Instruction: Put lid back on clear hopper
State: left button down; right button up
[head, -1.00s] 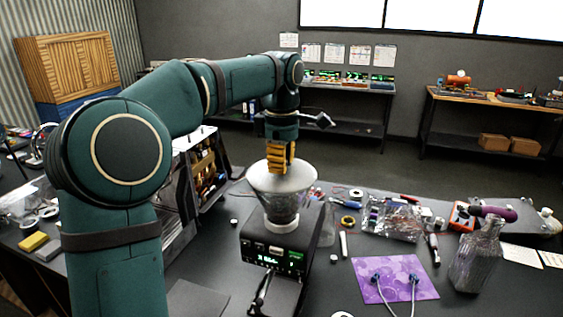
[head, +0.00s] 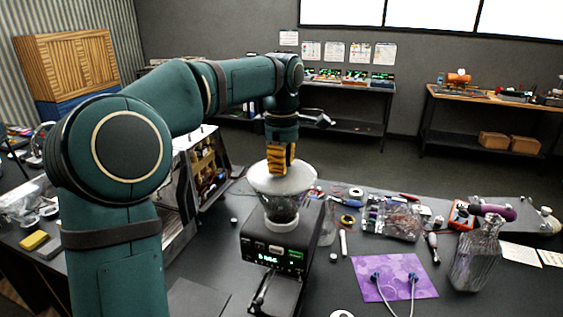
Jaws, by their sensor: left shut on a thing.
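The clear hopper (head: 281,212) stands on the black brewer base (head: 275,248), which has a lit green display. The pale lid (head: 297,181) sits over the hopper's wide top and looks about level; I cannot tell whether it is fully seated. My left gripper (head: 279,170), with yellow fingers, points down at the lid's middle and is shut on the lid. The fingertips and the part they grip are partly hidden. My right gripper is not in view.
A purple mat (head: 394,277) with a cable lies right of the brewer. A glass bottle (head: 476,256) stands farther right. Tools and a bag of small parts (head: 398,219) lie behind the mat. An open cabinet (head: 203,165) stands left of the brewer.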

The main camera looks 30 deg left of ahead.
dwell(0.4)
pick_arm(q)
jog(key=shift+c, duration=1)
grip_release()
jog(key=shift+r, duration=3.45)
grip_shut()
